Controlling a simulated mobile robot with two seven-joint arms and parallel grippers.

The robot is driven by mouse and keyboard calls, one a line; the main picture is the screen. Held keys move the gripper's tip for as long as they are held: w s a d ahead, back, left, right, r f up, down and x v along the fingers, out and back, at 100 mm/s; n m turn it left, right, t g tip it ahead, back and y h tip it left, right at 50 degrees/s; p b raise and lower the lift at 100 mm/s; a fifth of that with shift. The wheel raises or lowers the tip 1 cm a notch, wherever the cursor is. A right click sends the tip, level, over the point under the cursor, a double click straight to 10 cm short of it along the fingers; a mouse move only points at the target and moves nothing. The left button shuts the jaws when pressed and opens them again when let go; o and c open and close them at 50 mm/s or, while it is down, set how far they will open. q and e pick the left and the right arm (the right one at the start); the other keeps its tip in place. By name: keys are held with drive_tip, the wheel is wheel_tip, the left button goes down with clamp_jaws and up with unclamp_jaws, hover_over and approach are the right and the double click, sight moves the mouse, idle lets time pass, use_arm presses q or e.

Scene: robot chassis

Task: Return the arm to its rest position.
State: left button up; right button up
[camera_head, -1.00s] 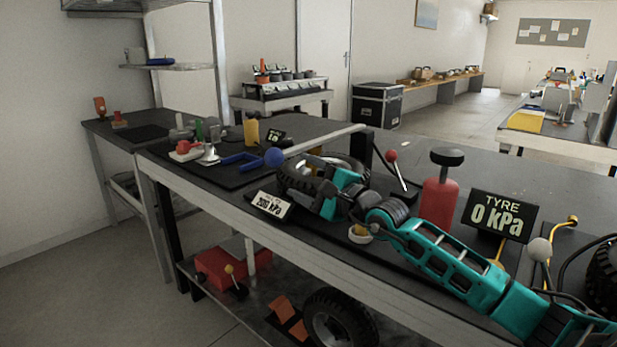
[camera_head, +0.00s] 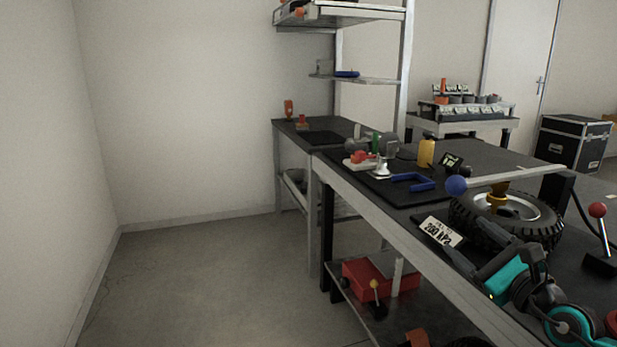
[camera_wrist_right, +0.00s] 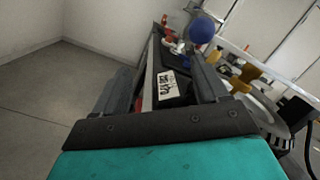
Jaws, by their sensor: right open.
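My right arm (camera_head: 510,280), teal and black, comes in at the lower right of the head view. My right gripper (camera_head: 478,248) is over the front edge of the workbench, beside the tyre and near the white "200 kPa" sign. In the right wrist view the two dark fingers of the right gripper (camera_wrist_right: 163,78) stand wide apart with nothing held between them. The sign (camera_wrist_right: 168,85) shows beyond the gap. My left gripper is not in view.
The workbench (camera_head: 385,225) carries a tyre (camera_head: 468,222), a blue-ball lever (camera_head: 456,185), a blue clamp (camera_head: 413,182) and a red-ball lever (camera_head: 598,211). A red box (camera_head: 365,281) sits on the lower shelf. The floor (camera_head: 200,280) at left is clear.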

drive_tip(key=s+a+f+n+g+h, duration=0.1)
drive_tip(key=s+a+f+n+g, duration=0.2)
drive_tip(key=s+a+f+n, duration=0.45)
drive_tip(key=s+a+f+n+g+h, duration=0.15)
drive_tip(key=s+a+f+n, duration=0.25)
drive_tip(key=s+f+n, duration=0.55)
drive_tip(key=s+a+f+n+g, duration=0.3)
drive_tip(key=s+a+f+n, duration=0.25)
drive_tip(key=f+n, duration=0.55)
use_arm(q)
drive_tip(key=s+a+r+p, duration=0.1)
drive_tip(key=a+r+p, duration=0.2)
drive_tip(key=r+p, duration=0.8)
drive_tip(key=p, duration=0.4)
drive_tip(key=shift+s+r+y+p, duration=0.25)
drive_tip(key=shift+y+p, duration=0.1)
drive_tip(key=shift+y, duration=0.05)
use_arm(e)
wheel_tip(320, 180, up, 13)
drive_tip(key=s+d+h, duration=0.1)
drive_tip(key=s+d, duration=0.1)
drive_tip(key=shift+s+d+f, duration=0.2)
drive_tip(key=shift+s+d, duration=0.1)
drive_tip(key=shift+d, duration=0.05)
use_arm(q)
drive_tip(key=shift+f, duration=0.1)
